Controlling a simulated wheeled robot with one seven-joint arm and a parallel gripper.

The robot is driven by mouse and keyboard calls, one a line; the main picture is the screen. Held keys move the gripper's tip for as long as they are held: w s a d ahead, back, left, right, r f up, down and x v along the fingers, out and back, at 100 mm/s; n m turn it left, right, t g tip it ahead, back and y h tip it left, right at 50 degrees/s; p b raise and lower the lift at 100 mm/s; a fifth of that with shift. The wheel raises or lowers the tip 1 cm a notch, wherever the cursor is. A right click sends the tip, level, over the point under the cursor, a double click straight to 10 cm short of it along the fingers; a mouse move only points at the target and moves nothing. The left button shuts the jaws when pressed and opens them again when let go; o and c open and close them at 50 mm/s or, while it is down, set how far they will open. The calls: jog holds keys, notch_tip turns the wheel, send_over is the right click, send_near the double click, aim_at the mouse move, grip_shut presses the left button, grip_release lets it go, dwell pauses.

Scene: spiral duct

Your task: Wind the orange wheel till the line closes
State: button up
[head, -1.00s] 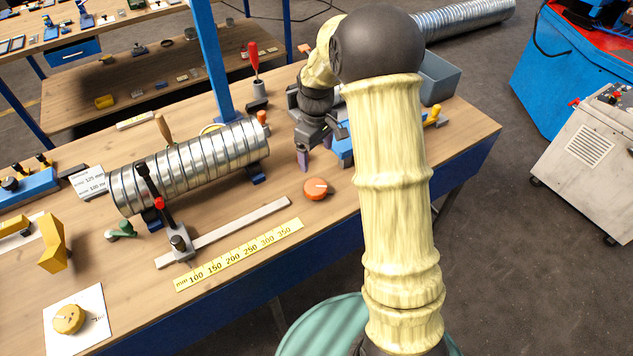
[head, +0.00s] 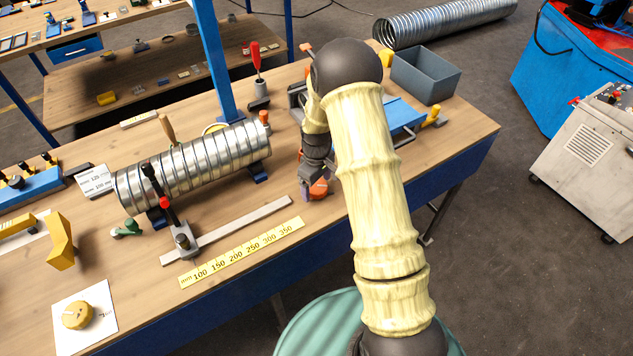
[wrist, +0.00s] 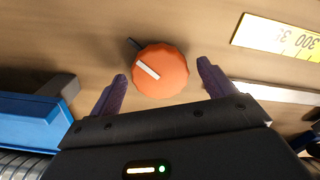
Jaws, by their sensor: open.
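The orange wheel (wrist: 160,70) is a round, scalloped knob on the bench with a white line across part of its top. A short dark line (wrist: 134,44) lies beside its upper left edge in the wrist view. The white line points up and left, angled a little off the dark line, and the two do not run straight on. My gripper (wrist: 161,72) is open, with its purple fingers on either side of the wheel and gaps showing. In the head view my gripper (head: 312,188) partly hides the wheel (head: 321,188).
A ribbed metal duct (head: 195,165) lies on supports to the left. A flat bar (head: 235,228) and yellow ruler (head: 243,252) lie left of the wheel. A yellow knob (head: 77,315) sits on a white card. A blue-grey bin (head: 425,75) stands at the back right.

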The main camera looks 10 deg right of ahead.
jog(key=c, duration=1)
jog(key=shift+o, duration=0.2)
jog(key=shift+m, duration=0.4)
jog(key=m+b, duration=0.1)
jog(key=m, duration=0.2)
jog(key=shift+m, duration=0.3)
jog(key=m+b, duration=0.1)
jog(key=m, duration=1)
jog(key=shift+w+r+m, duration=0.1)
jog(key=shift+m, duration=0.3)
jog(key=m+p, duration=0.2)
jog(key=m, duration=0.4)
jog(key=shift+m, duration=0.3)
